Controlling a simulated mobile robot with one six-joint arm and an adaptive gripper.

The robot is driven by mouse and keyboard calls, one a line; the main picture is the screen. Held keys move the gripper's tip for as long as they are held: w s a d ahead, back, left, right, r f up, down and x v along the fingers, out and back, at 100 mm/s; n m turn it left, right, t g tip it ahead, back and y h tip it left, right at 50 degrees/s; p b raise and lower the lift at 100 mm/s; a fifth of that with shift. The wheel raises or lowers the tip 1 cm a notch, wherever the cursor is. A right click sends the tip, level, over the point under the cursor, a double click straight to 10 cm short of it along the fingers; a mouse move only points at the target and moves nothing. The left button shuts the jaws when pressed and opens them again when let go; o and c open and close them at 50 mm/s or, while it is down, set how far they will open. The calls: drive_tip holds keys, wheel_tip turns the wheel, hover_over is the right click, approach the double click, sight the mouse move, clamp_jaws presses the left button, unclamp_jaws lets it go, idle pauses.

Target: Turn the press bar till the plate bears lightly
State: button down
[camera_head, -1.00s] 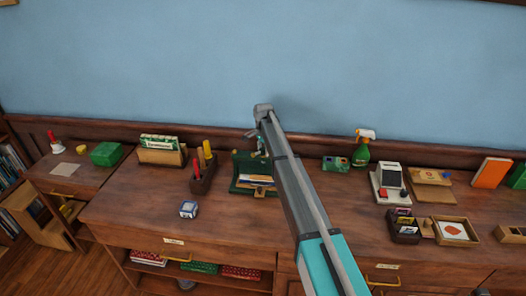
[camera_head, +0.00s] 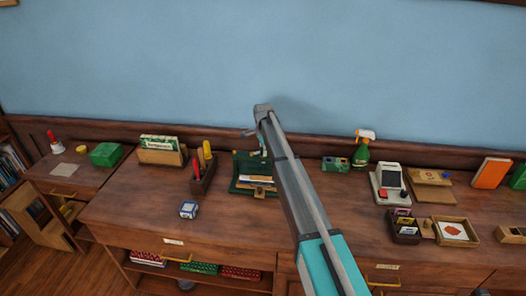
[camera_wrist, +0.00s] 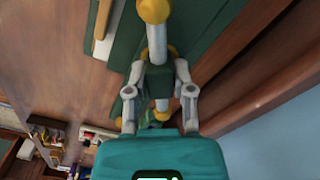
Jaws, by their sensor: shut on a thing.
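The green press (camera_head: 243,187) stands on the wooden desk, left of my arm, with papers under its upper part. In the wrist view its green plate (camera_wrist: 124,50) lies below. The press bar (camera_wrist: 161,40) is a pale grey rod with brass-coloured ball ends, crossing the view top to bottom. My gripper (camera_wrist: 159,80) has a finger on each side of the dark green middle piece and is shut on the bar there. In the head view my gripper (camera_head: 258,140) is small above the press. The gap between plate and papers cannot be judged.
A spray bottle (camera_head: 361,155) and a white device (camera_head: 388,186) stand to the right. The blue wall (camera_head: 180,70) rises close behind. Desk front is mostly clear.

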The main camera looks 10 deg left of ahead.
drive_tip(key=shift+m, duration=0.5)
drive_tip(key=shift+c, duration=2.4)
unclamp_jaws()
drive_tip(key=shift+n, duration=0.4)
